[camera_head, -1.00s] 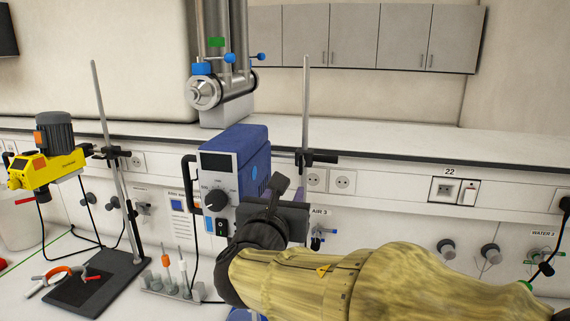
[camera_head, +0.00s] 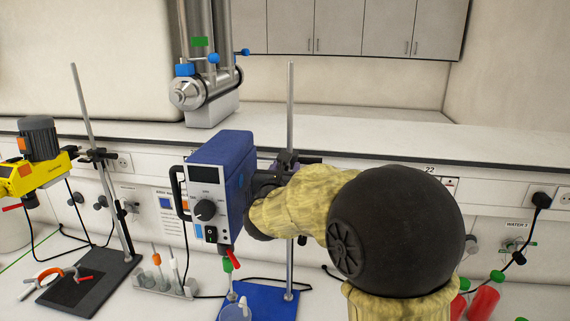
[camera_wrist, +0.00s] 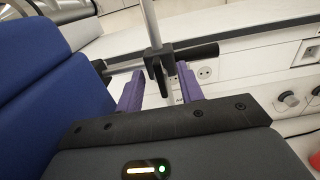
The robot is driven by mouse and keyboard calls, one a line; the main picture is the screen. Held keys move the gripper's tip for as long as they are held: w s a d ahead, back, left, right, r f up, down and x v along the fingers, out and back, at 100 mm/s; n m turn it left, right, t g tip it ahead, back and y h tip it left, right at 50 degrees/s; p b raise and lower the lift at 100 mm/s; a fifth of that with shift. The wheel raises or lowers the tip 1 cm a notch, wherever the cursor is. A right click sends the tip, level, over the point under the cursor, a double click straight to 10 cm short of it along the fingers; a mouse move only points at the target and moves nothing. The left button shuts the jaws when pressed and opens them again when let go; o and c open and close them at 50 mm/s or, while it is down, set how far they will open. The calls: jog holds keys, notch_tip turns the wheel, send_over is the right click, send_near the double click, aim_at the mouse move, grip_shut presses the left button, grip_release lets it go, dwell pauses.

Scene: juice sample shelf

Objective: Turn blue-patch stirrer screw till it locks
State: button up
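The blue stirrer (camera_head: 226,180) hangs on an upright rod (camera_head: 290,105) over a blue base plate (camera_head: 262,303). A black screw grip (camera_wrist: 160,76) hangs from the clamp. My gripper (camera_wrist: 160,70) is open, its purple fingers on either side of the screw grip. Contact cannot be told. In the head view my arm hides most of the gripper and the screw.
A yellow stirrer (camera_head: 35,172) on its own stand is at the left. A small rack of bottles (camera_head: 166,280) and a clear vessel (camera_head: 236,312) stand on the bench. Red bottles (camera_head: 484,302) are at the lower right. A ledge (camera_head: 380,147) runs behind the rod.

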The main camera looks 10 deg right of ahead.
grip_shut()
jog(key=m+b, duration=0.1)
jog(key=b, duration=0.2)
jog(key=shift+f, duration=0.25)
jog(key=m+b, duration=0.5)
jog(key=b, duration=0.3)
jog(key=m+b, duration=0.6)
jog(key=b, duration=0.3)
jog(key=m+b, duration=0.6)
jog(key=b, duration=0.2)
jog(key=shift+d+f, duration=0.15)
jog(key=shift+d, duration=0.1)
jog(key=shift+b, duration=0.3)
